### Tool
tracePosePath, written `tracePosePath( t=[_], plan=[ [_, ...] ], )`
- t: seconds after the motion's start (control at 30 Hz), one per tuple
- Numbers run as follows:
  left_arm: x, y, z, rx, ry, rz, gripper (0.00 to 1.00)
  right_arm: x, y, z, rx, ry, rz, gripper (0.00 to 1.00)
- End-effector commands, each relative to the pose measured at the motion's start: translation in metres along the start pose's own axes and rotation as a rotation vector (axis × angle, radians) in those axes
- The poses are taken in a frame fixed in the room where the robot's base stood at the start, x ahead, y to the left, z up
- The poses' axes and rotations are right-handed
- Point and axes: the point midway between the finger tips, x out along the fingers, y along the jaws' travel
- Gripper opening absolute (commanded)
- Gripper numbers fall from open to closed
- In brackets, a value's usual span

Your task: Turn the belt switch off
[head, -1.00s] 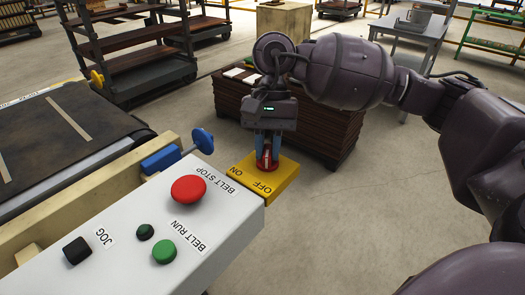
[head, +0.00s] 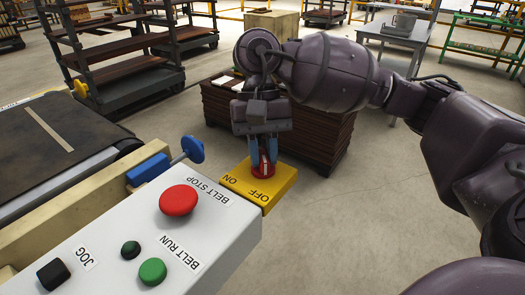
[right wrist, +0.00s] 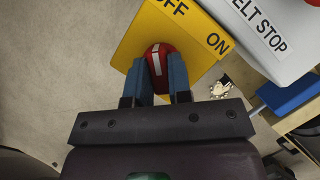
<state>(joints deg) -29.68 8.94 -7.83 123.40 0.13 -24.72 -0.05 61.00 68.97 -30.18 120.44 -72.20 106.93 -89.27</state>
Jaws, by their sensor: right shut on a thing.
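The belt switch is a red knob with a white mark (right wrist: 158,62) on a yellow box (head: 277,190) labelled ON and OFF. The box sits at the end of the grey control panel. My right gripper (head: 262,163) points down with its blue fingers on both sides of the knob, shut on it. The right wrist view also shows the fingers gripping it. There the white mark runs roughly up and down the picture, its upper end toward the OFF side. The fingers partly hide the knob in the head view. My left gripper is not in view.
The panel (head: 222,238) carries a red BELT STOP button (head: 179,200), a green BELT RUN button (head: 152,271) and a black JOG button (head: 53,274). A blue-knobbed part (head: 190,149) is near the box. A brown stack (head: 325,135) stands behind. Floor at right is clear.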

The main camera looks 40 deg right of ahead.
Motion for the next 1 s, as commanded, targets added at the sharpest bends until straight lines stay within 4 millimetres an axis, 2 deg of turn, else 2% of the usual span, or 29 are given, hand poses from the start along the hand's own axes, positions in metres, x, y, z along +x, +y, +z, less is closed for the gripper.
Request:
tracePosePath(
  t=[0.03, 0.2, 0.73, 0.87, 1.0],
  plan=[
    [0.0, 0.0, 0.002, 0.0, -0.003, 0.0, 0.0, 0.006, 0.0, 0.0, -0.004, -0.01, 0.007, 0.22],
    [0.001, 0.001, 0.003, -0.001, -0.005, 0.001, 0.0, 0.006, 0.0, -0.001, -0.002, -0.01, 0.008, 0.45],
    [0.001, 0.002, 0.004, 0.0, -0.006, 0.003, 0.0, -0.002, 0.0, 0.0, 0.0, -0.002, 0.001, 0.45],
    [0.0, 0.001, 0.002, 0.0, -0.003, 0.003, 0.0, -0.015, 0.0, 0.0, 0.0, 0.0, -0.001, 0.45],
    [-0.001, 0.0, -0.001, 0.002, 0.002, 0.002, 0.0, -0.04, -0.001, 0.0, 0.0, 0.001, -0.002, 0.45]
  ],
)
